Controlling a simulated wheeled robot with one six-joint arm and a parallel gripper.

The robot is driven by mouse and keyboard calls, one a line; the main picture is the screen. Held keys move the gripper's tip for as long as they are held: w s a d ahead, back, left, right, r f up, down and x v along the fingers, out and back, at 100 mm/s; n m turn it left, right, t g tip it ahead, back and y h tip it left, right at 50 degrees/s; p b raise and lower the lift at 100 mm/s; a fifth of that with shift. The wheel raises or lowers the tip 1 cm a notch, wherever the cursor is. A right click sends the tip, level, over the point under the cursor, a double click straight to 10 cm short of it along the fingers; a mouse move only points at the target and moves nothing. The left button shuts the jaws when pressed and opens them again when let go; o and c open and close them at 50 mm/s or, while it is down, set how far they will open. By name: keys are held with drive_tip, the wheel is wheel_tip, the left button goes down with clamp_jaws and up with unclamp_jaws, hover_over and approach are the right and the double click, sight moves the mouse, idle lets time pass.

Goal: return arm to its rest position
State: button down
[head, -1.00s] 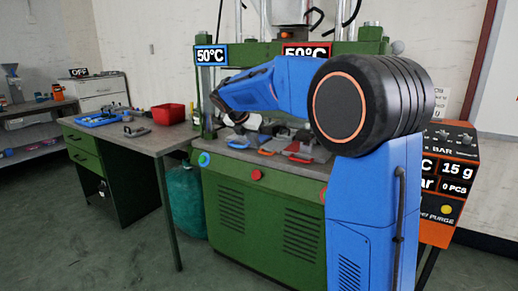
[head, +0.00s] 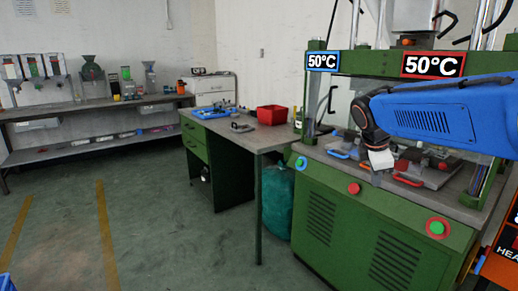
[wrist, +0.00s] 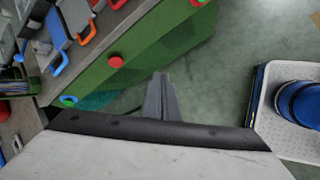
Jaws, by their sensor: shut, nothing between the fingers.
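My arm (head: 430,112) reaches in from the right in the head view. My gripper (head: 380,161) hangs at its end in front of the green press, above the press's front edge. In the wrist view the two dark fingers of my gripper (wrist: 160,95) are together with nothing between them. The fingers point over the floor beside the green press front (wrist: 140,58). They touch nothing that I can see.
The green press (head: 345,215) bears mould parts with blue and red handles. A table (head: 240,140) with a red bin (head: 271,115) stands left of it. A pale tray (wrist: 268,105) with a blue cylinder (wrist: 301,104) shows in the wrist view. Floor (head: 160,220) at left is clear.

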drive_tip(key=s+a+f+m+y, duration=0.1)
drive_tip(key=s+f+m, duration=0.3)
drive_tip(key=s, duration=0.5)
drive_tip(key=s+a+f+m+y, duration=0.1)
drive_tip(key=s+f+m, duration=0.4)
drive_tip(key=s, duration=0.5)
drive_tip(key=s+a+f+m+y, duration=0.2)
drive_tip(key=s+a+f+m, duration=0.1)
drive_tip(key=s+f+m, duration=0.2)
drive_tip(key=s+m, duration=0.2)
drive_tip(key=s, duration=0.2)
drive_tip(key=shift+s+a+f+m, duration=0.15)
drive_tip(key=shift+a+m, duration=0.05)
drive_tip(key=shift+m, duration=0.1)
